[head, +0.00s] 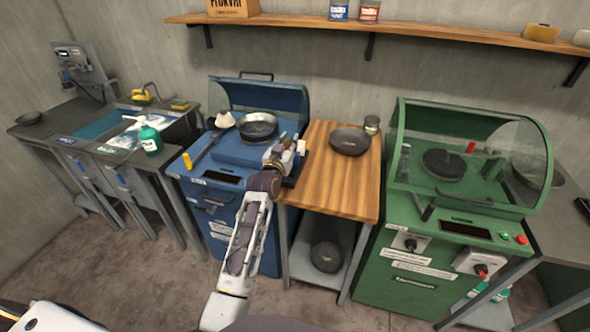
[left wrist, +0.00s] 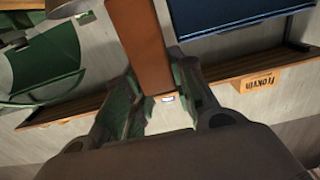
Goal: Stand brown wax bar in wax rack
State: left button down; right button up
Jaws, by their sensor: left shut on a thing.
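The brown wax bar (left wrist: 140,45) is a long reddish-brown block in the left wrist view. It stands out from between the fingers of my left gripper (left wrist: 155,95), which is shut on it. In the head view my left gripper (head: 284,155) is over the left edge of the wooden table top, beside the blue machine. The bar is mostly hidden there behind the gripper and wrist. My right gripper is not in view.
A dark bowl (head: 350,140) and a small jar (head: 371,124) stand on the wooden top (head: 340,190). The blue machine (head: 225,165) carries a metal bowl (head: 258,126) and a yellow bar (head: 187,161).

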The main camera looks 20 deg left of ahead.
pick_arm(q)
jog(key=shift+f, duration=3.1)
jog(key=shift+f, duration=1.9)
jog(key=shift+f, duration=0.15)
jog(key=c, duration=1.2)
grip_release()
jog(key=shift+s, duration=0.1)
jog(key=shift+s+a, duration=0.2)
jog(key=shift+s, duration=5.7)
